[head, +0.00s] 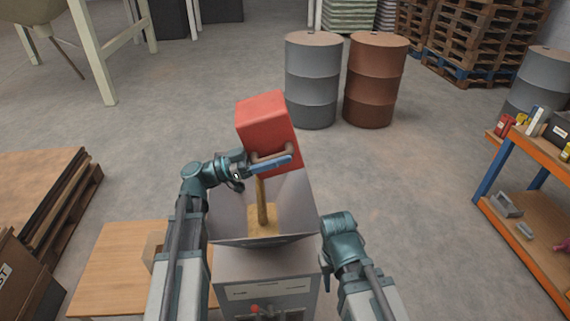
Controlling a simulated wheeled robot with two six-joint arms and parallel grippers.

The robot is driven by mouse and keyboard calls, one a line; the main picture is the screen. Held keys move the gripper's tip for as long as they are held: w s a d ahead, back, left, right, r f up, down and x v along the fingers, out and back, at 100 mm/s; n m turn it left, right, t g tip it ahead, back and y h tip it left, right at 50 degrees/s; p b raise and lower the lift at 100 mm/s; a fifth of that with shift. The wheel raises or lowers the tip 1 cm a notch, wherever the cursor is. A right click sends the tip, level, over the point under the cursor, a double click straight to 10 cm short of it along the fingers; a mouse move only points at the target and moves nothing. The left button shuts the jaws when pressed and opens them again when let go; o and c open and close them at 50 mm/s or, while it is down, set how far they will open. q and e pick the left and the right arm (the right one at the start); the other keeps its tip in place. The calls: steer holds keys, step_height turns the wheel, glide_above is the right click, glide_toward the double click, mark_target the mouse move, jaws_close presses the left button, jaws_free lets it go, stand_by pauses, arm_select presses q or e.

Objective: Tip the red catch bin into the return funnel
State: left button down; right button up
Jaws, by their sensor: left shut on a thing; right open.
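The red catch bin (265,119) is held up above the return funnel (290,206) and is strongly tilted. My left gripper (272,161) is shut on the bin at the handle on its near side. A thin tan-brown stream (262,201) runs from under the bin down into the funnel, where tan material (268,222) lies at the bottom. The inside of the bin is hidden. My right gripper (338,222) is empty beside the funnel's right wall; its fingers are hard to make out.
A wooden table (120,262) stands left of the funnel, and pallets (50,200) lie further left. A grey drum (313,82) and a brown drum (375,80) stand behind. An orange-edged shelf (530,200) is at the right. The floor between is clear.

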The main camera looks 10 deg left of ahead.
mark_target(258, 140)
arm_select(q)
steer(key=shift+s+a+r+t+h+b, duration=0.1)
steer(key=shift+s+a+t+h+b, duration=0.1)
steer(key=shift+a+h+b, duration=0.55)
steer(key=shift+s+a+r+t+h+b, duration=0.15)
steer(key=shift+a+h+b, duration=0.3)
steer(key=shift+b, duration=0.5)
steer(key=shift+s+a+r+t+h+b, duration=0.1)
steer(key=shift+s+a+t+h+b, duration=0.1)
steer(key=shift+a+h+b, duration=0.5)
steer(key=shift+s+a+r+h+b, duration=0.1)
steer(key=shift+a+r+h+b, duration=0.1)
steer(key=shift+a+h+b, duration=0.3)
steer(key=shift+d, duration=0.15)
step_height(258, 140, up, 4)
steer(key=g+y+p, duration=0.1)
steer(key=y+p, duration=0.4)
steer(key=p, duration=0.7)
steer(key=shift+f, duration=0.2)
steer(key=shift+f+y+p, duration=0.1)
steer(key=shift+y+p, duration=0.3)
steer(key=shift+f, duration=0.15)
